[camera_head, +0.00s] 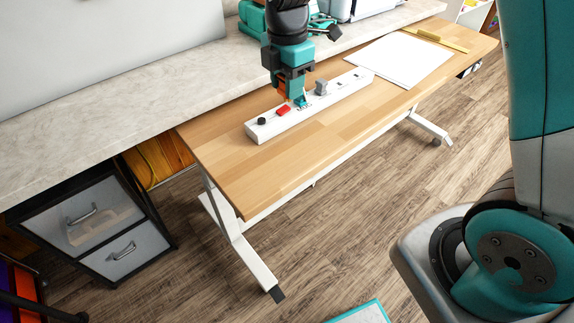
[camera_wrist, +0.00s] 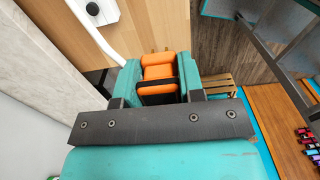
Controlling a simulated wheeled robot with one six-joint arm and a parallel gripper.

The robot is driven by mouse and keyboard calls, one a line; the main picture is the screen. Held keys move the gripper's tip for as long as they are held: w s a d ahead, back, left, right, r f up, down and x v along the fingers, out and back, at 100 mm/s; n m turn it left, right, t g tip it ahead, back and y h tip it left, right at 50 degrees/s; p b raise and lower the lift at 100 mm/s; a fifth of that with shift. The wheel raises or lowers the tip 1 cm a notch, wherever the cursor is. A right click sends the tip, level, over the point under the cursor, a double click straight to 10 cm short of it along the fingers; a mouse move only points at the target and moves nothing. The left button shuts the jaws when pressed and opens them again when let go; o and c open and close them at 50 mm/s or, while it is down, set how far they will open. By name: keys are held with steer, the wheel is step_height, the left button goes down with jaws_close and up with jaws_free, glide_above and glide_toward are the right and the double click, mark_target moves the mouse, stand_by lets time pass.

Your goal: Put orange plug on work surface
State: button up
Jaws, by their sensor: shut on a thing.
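My gripper (camera_head: 292,97) points down at the white strip on the wooden work surface (camera_head: 330,130). In the wrist view my gripper (camera_wrist: 159,88) is shut on the orange plug (camera_wrist: 158,70), which sits between its two teal fingers. In the head view only a sliver of the orange plug (camera_head: 281,90) shows beside the fingers. The long white strip (camera_head: 345,91) carries a black piece (camera_head: 262,121), a red plug (camera_head: 283,111) and a grey plug (camera_head: 321,87). I cannot tell whether the orange plug touches the strip.
A white sheet (camera_head: 400,58) lies on the right part of the work surface, with a yellow ruler-like strip (camera_head: 440,41) behind it. A pale stone counter (camera_head: 130,90) runs along the back. Bare wood lies in front of the strip. A drawer cabinet (camera_head: 95,225) stands left.

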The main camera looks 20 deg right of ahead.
step_height(320, 180, down, 20)
steer(key=shift+r+p, duration=0.2)
steer(key=shift+p, duration=0.35)
steer(key=shift+f, duration=0.2)
steer(key=o, duration=0.9)
steer(key=shift+r, duration=0.15)
